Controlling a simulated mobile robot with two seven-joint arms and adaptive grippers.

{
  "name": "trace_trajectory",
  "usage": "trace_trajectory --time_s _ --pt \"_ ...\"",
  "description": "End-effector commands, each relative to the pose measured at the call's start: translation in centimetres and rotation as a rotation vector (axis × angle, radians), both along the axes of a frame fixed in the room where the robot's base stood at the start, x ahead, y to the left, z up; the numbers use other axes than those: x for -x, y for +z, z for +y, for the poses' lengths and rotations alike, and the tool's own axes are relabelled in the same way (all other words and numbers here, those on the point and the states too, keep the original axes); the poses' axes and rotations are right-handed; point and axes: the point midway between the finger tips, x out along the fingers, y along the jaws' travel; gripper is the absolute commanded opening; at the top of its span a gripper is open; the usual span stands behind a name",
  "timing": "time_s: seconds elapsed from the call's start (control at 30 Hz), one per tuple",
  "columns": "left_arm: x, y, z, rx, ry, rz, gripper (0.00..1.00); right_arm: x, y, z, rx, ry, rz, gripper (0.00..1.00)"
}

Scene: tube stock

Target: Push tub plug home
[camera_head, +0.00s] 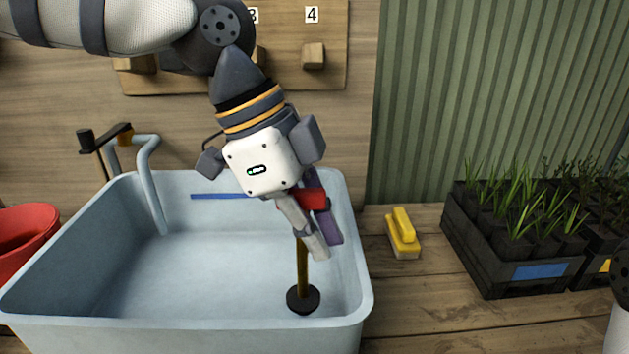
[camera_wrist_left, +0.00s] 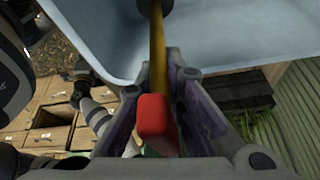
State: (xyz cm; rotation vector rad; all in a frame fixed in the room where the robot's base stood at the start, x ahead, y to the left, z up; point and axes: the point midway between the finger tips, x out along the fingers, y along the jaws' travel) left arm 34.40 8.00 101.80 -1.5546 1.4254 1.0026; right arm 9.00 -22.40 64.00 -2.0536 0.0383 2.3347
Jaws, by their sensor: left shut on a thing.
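The tub plug (camera_head: 303,299) is a black disc with an upright yellow-brown rod and a red grip at the top. It is low in the pale blue tub (camera_head: 190,335), near its right front corner. I cannot tell whether it sits in the drain or just above it. My left gripper (camera_head: 322,241) points down over the tub, shut on the plug's handle. In the left wrist view the red grip (camera_wrist_left: 155,122) is between my left gripper's fingers (camera_wrist_left: 163,85), with the rod running away toward the tub. My right gripper is not in view.
A grey tap (camera_head: 148,175) rises at the tub's back left. A red bucket (camera_head: 22,235) is at the left. A yellow brush (camera_head: 402,233) lies right of the tub. Black plant trays (camera_head: 500,255) stand farther right. A pegged board (camera_head: 335,60) is on the wall.

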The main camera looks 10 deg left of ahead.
Motion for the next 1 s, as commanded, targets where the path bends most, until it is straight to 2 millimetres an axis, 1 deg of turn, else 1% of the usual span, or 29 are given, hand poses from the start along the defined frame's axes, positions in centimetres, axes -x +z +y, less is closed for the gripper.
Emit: trace_trajectory --time_s 0.1,0.17,0.5,0.6,0.77,1.0 --pt "0.3 -1.0 0.0 0.004 -0.003 0.0 0.0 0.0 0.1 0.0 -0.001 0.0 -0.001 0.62" --pt "0.2 -1.4 -0.1 0.005 -0.003 -0.001 0.0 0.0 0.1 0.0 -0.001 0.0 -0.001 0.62" --pt "0.3 -4.6 0.0 0.004 -0.002 -0.001 0.0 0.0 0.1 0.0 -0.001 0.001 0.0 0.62" --pt "0.2 -5.3 0.0 0.003 -0.003 -0.002 0.0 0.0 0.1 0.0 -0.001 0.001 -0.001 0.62" --pt "0.2 -5.8 0.0 0.005 -0.003 -0.004 0.0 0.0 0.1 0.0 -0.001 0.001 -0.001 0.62" --pt "0.2 -5.8 0.0 0.005 -0.003 -0.004 0.0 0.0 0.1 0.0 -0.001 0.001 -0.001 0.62"
